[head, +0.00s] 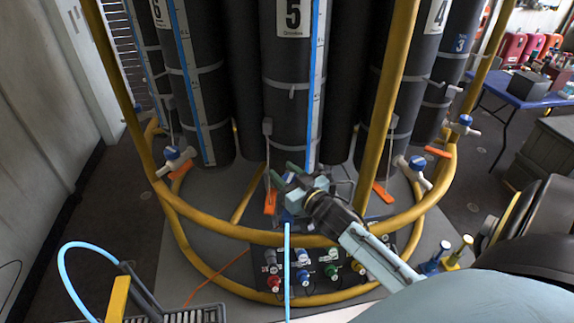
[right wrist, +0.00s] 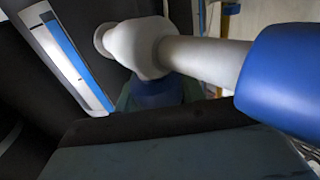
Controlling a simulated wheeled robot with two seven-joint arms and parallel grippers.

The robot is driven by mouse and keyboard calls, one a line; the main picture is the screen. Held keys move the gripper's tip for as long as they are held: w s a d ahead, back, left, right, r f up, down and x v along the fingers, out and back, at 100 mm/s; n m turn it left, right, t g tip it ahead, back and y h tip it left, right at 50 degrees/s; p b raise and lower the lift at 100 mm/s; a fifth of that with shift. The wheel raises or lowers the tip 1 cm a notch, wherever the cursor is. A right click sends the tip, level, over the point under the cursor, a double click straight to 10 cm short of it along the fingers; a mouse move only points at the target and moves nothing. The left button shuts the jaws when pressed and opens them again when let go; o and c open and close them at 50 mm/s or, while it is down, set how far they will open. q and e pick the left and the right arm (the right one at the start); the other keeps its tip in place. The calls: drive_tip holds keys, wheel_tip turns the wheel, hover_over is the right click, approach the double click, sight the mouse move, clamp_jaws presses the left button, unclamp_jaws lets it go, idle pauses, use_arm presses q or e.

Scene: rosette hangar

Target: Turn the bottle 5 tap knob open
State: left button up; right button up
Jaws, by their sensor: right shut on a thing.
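Bottle 5 (head: 286,85) is the dark cylinder in the middle of the head view, with a white "5" label and a blue level strip. My right gripper (head: 291,181) is at the tap low on its front and largely covers it. In the right wrist view the white tap body (right wrist: 136,46) shows close up, with a white pipe running right to a large blue end piece (right wrist: 285,78). The blue knob (right wrist: 157,94) shows below the white body, partly hidden by the dark gripper edge. My right gripper is shut on this knob. My left gripper is not in view.
Yellow guard rails (head: 225,229) ring the bottles. Other white taps with blue knobs stand at the left (head: 174,159) and right (head: 417,168). A connector panel (head: 317,270) sits below my right gripper. A blue table (head: 515,92) stands at the far right.

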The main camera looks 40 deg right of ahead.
drive_tip(key=shift+a+n+y, duration=0.1)
drive_tip(key=shift+n+y, duration=0.4)
drive_tip(key=shift+y, duration=0.4)
drive_tip(key=o, duration=1)
drive_tip(key=s, duration=1.3)
drive_tip(key=shift+s+b, duration=0.2)
drive_tip(key=shift+b, duration=0.1)
